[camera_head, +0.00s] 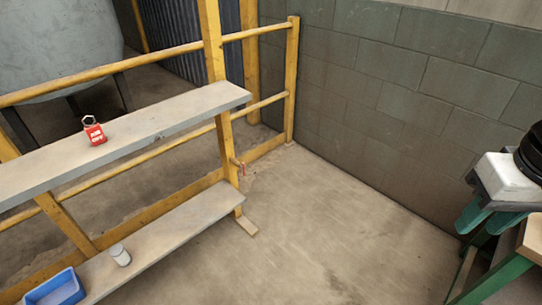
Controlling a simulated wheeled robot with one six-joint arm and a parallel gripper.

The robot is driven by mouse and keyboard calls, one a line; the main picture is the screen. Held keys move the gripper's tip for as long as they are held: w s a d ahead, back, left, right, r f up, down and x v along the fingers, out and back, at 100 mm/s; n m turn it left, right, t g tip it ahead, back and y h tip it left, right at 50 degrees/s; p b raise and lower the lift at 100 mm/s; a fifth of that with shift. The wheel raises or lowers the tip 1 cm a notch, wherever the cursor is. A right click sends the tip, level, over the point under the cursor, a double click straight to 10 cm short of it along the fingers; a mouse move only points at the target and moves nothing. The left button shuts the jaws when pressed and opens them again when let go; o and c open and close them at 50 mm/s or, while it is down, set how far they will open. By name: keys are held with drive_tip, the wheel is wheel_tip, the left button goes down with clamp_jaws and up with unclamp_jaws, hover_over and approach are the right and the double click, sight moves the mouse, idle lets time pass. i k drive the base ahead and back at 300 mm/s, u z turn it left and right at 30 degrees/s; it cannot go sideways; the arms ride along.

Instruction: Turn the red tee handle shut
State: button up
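A small red handle (243,170), which looks like the tee handle, sits low on the yellow post at the right end of the shelves. It is too small for me to tell its exact angle. My gripper (489,220), with a white body and green fingers, is at the right edge, far from the handle. Its two fingers are apart and I see nothing between them.
A red padlock-like block (95,134) stands on the upper shelf (165,115). A pale can (120,255) and a blue bin (58,289) are on the lower shelf (185,235). A green-framed bench (490,280) is at right. The concrete floor (310,225) between is clear.

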sight(243, 167)
drive_tip(key=i, duration=1.05)
drive_tip(key=u, duration=0.5)
